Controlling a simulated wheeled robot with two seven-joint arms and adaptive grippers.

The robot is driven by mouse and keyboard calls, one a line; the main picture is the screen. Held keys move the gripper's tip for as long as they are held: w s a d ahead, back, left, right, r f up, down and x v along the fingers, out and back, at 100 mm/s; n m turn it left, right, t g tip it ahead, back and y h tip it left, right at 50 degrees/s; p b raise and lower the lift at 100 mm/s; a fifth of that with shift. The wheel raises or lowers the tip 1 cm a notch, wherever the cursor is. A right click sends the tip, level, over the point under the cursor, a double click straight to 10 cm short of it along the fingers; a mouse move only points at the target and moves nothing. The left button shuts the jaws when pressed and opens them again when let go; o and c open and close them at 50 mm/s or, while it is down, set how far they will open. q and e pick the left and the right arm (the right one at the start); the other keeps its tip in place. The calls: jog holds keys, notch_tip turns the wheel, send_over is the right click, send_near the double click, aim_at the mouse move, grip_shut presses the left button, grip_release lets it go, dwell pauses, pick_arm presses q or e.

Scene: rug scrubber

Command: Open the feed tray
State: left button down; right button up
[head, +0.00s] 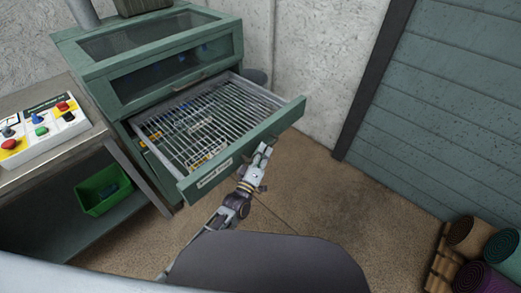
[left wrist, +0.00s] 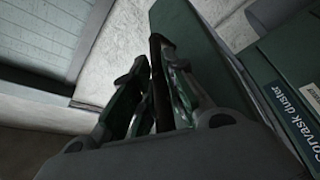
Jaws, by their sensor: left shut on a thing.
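The feed tray (head: 242,144) is a green-fronted drawer with a wire grid inside. It is pulled well out of the green machine (head: 160,50), and its grid shows from above. My left gripper (head: 263,155) is at the outer face of the tray front, right of its white label. In the left wrist view my left gripper (left wrist: 158,90) is shut on a dark upright bar, which looks like the tray's handle (left wrist: 157,55). The green tray front (left wrist: 195,50) rises beside the fingers. The exact contact is dark and partly hidden by the fingers. My right gripper is not in view.
A bench (head: 75,155) at the left carries a control panel (head: 40,127) with coloured buttons. A green bin (head: 103,190) sits on its lower shelf. Rolled rugs (head: 475,250) lie at the lower right. The brown floor (head: 345,195) right of the tray is clear.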

pick_arm(q)
jog(key=c, duration=1.7)
grip_release()
jog(key=shift+s+a+f, duration=0.15)
jog(key=shift+s, duration=0.3)
jog(key=shift+v, duration=3.3)
jog(key=shift+f, duration=0.15)
